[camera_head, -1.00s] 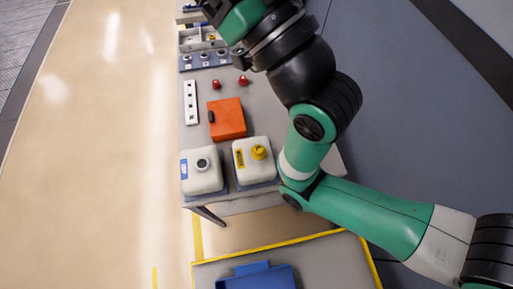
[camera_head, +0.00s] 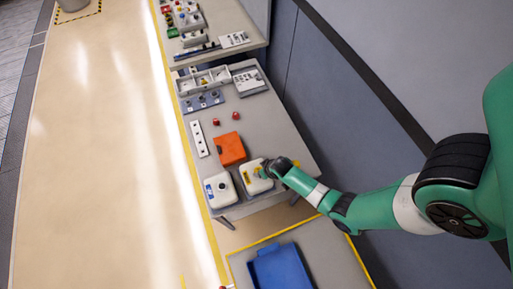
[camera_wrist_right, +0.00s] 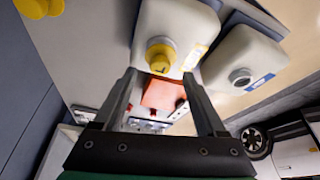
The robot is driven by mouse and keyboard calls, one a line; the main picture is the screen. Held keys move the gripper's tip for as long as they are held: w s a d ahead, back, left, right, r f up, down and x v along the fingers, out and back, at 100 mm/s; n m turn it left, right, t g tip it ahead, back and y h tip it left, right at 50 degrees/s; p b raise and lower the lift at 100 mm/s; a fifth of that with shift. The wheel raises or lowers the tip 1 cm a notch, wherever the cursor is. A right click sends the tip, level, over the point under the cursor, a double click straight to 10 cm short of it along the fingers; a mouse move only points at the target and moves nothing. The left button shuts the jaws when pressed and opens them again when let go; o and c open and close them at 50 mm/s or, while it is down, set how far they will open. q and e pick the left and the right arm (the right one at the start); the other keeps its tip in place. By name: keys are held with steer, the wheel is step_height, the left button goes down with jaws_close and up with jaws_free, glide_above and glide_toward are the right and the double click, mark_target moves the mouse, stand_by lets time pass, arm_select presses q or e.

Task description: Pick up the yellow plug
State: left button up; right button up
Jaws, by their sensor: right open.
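The yellow plug (camera_wrist_right: 160,56) sits on top of a white container (camera_wrist_right: 178,22) in the right wrist view. In the head view the container (camera_head: 250,185) stands on the grey table, and the plug is partly hidden by my right gripper (camera_head: 268,171). In the wrist view my right gripper (camera_wrist_right: 161,78) is open, its two fingers pointing toward the plug and spread to either side of it. I see nothing held between them. Whether the fingers touch the plug I cannot tell. My left gripper is not in view.
A second white container (camera_head: 220,190) with an open dark neck stands to the left. An orange box (camera_head: 230,149), a white strip (camera_head: 199,139) and two red knobs (camera_head: 235,116) lie further back. A blue tray (camera_head: 280,268) is in front. A yellow rounded thing (camera_wrist_right: 38,8) shows in the wrist view's corner.

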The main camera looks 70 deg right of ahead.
steer(key=b+x, duration=0.3)
steer(key=x, duration=0.1)
steer(key=shift+w+d+f+b, duration=0.1)
steer(key=shift+w+f+b, duration=0.1)
steer(key=shift+f+b, duration=0.3)
steer(key=shift+r, duration=0.2)
jaws_close()
